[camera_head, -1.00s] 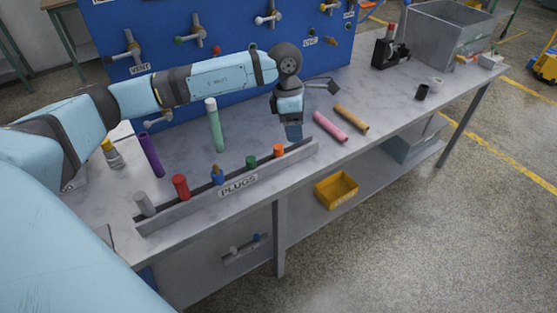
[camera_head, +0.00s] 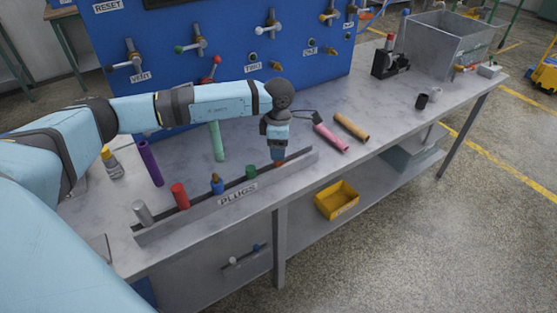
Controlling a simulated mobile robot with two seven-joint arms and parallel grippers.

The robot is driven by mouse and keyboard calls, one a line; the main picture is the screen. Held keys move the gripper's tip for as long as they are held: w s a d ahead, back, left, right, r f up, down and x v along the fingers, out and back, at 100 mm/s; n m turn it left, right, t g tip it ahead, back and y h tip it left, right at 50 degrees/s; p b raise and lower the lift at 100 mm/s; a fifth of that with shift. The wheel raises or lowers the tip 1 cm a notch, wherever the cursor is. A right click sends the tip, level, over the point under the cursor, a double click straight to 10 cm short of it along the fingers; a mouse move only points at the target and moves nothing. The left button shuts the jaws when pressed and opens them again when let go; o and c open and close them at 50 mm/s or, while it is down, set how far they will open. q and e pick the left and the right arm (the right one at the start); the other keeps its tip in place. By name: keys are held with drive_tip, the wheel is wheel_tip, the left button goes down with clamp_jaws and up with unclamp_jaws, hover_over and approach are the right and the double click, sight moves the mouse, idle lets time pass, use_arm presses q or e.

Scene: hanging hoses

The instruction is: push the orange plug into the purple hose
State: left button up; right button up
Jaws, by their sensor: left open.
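The orange plug (camera_head: 279,163) stands at the right part of the PLUGS rack (camera_head: 238,199), mostly hidden by my left gripper. My left gripper (camera_head: 278,156) points down over it, fingers open around or just in front of its top; I cannot tell whether they touch it. My right gripper is not in view.
Grey, red (camera_head: 180,196), blue (camera_head: 217,184) and green plugs (camera_head: 251,171) stand along the rack. Pink (camera_head: 330,138) and tan (camera_head: 350,127) tubes lie to the right. A blue valve panel (camera_head: 230,60) backs the bench.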

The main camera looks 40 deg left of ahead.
sight(278, 163)
use_arm(q)
wheel_tip(278, 163, down, 4)
drive_tip(key=shift+f, duration=0.1)
drive_tip(key=c, duration=1)
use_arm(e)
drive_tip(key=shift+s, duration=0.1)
